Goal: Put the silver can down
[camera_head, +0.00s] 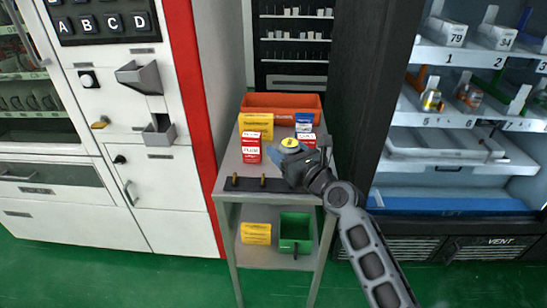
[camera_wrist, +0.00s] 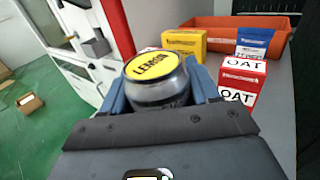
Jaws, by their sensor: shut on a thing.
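The silver can (camera_wrist: 158,80) has a yellow lid reading LEMON and stands between the blue fingers of my gripper (camera_wrist: 160,92). My gripper is shut on it, and the can looks about upright. In the head view the yellow lid of the can (camera_head: 290,143) shows above the grey table (camera_head: 226,180), at the table's right part. My gripper (camera_head: 291,154) hides most of the can's body there. I cannot tell whether the can's base touches the tabletop.
A red-and-white box (camera_head: 251,148) stands left of the can. Behind are a yellow box (camera_head: 257,125), a blue box (camera_head: 304,122), a red-and-white OAT box (camera_wrist: 241,80) and an orange bin (camera_head: 281,104). Small brass items lie on a dark front strip (camera_head: 240,188). Vending machines flank the table.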

